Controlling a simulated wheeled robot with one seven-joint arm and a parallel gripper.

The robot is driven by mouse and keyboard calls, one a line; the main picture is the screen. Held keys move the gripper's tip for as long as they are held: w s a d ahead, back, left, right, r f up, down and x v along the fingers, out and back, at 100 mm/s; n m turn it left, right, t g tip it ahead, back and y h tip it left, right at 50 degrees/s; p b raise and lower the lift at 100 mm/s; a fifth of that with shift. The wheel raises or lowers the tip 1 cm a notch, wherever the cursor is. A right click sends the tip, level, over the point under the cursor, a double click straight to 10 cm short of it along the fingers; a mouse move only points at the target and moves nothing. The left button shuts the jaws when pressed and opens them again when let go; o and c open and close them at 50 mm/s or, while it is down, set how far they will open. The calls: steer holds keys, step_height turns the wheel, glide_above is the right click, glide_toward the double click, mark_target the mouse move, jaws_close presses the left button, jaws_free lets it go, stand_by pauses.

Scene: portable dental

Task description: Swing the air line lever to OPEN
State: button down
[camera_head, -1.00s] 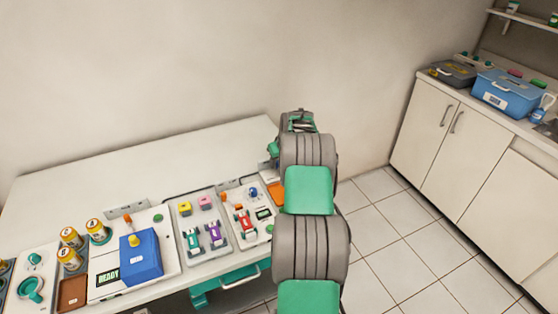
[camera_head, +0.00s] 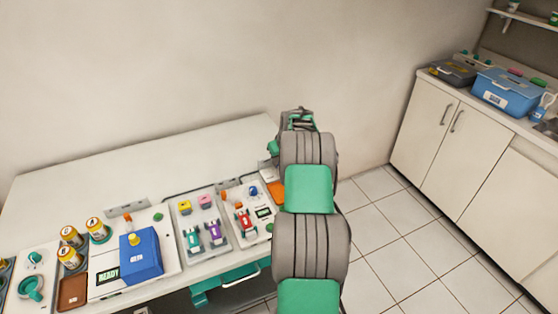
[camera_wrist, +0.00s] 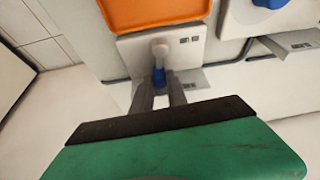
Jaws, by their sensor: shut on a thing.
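The air line lever (camera_wrist: 159,76) is in the wrist view, with a blue handle and a pale rounded end on a light grey plate (camera_wrist: 134,53). Small dark marks are on the plate to the right of the lever; I cannot read them. My gripper (camera_wrist: 159,86) is shut on the blue handle, one grey finger on each side.
An orange tray (camera_wrist: 150,14) lies just beyond the lever plate; it also shows in the head view (camera_head: 276,191). To its left is a white unit with a blue knob (camera_head: 254,190) and a red handpiece (camera_head: 243,221). Tiled floor (camera_head: 400,240) is clear on the right.

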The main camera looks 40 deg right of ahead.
steer(key=shift+f+m+b, duration=0.1)
steer(key=shift+m+b, duration=0.2)
steer(key=shift+b, duration=0.15)
steer(key=shift+s+d+m+h+b, duration=0.25)
steer(key=shift+m+h+b, duration=0.25)
steer(key=shift+m+b, duration=0.45)
steer(key=shift+s+d+m+g+h+b, duration=0.15)
steer(key=shift+m+h+b, duration=0.1)
steer(key=shift+m+b, duration=0.35)
steer(key=shift+s+d+m+g+h+b, duration=0.1)
steer(key=shift+s+m+g+h+b, duration=0.1)
steer(key=shift+m+b, duration=0.4)
steer(key=shift+s+d+m+g+h+b, duration=0.15)
steer(key=shift+m+h+b, duration=0.15)
steer(key=shift+m, duration=0.55)
steer(key=c, duration=1.3)
jaws_free()
steer(key=b+v, duration=0.1)
steer(key=v, duration=0.7)
steer(key=shift+w, duration=0.1)
